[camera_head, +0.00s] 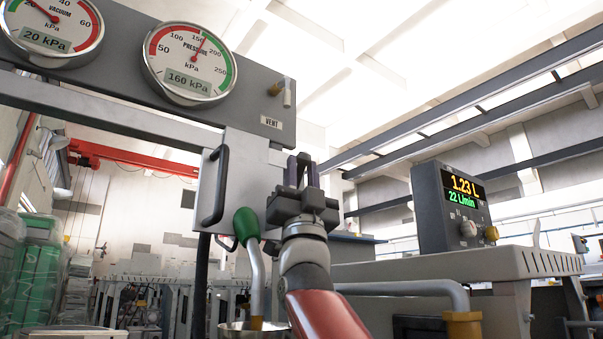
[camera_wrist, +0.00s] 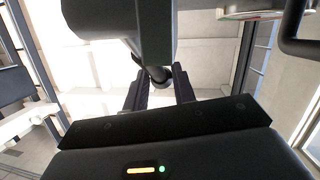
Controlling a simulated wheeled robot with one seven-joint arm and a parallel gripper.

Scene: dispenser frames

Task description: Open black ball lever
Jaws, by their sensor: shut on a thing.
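My gripper (camera_head: 303,172) is raised in front of the grey panel in the head view, fingers pointing up. In the wrist view its two dark fingers (camera_wrist: 159,88) close on a small round black knob, the black ball lever (camera_wrist: 159,75), at their tips. A dark stem or bar runs up from the knob to the top of the picture. In the head view the ball is hidden behind my gripper, so the lever's angle cannot be told there.
A green-knobbed lever (camera_head: 246,222) stands close left of my gripper. A black pull handle (camera_head: 215,185) is on the grey panel (camera_head: 240,160). Gauges (camera_head: 188,62) hang above. A display box (camera_head: 450,207) sits on a bench (camera_head: 500,262) at right.

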